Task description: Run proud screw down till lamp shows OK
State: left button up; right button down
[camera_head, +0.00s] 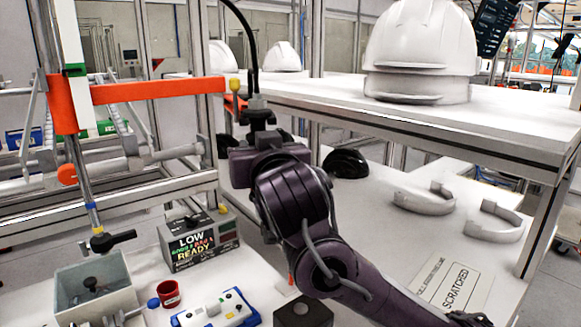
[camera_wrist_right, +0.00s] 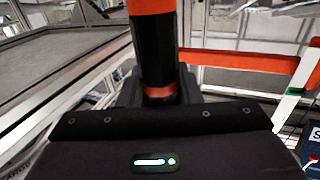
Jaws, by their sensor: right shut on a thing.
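My right gripper (camera_head: 258,140) is raised at the middle of the head view, above the bench. It is shut on an upright black driver (camera_head: 259,104) with a black cable rising from its top. In the right wrist view the driver (camera_wrist_right: 157,50) shows black and orange between the fingers (camera_wrist_right: 158,92). Its lower end is hidden. The lamp box (camera_head: 198,240) stands on the bench to the left, with LOW and READY legible on its face. A white fixture with blue parts (camera_head: 215,310) lies in front of it. I cannot make out the proud screw. My left gripper is not in view.
A red cup (camera_head: 168,293) and a grey bin (camera_head: 97,288) stand left of the fixture. A dark block (camera_head: 303,312) is to its right. An orange bar (camera_head: 150,91) crosses behind. White helmets (camera_head: 424,50) sit on the raised shelf. A SCRATCHED tray (camera_head: 455,288) lies right.

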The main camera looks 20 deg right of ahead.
pick_arm(q)
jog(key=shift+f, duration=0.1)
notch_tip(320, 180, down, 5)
jog(key=b, duration=0.5)
pick_arm(e)
jog(key=s+a, duration=0.1)
jog(key=a, duration=0.5)
jog(key=shift+s+d, duration=0.1)
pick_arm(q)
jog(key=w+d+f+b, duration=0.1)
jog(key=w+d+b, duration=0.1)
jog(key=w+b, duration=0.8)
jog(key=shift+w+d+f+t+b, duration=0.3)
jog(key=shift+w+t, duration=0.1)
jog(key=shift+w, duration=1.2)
pick_arm(e)
notch_tip(320, 180, down, 10)
jog(key=shift+r, duration=0.2)
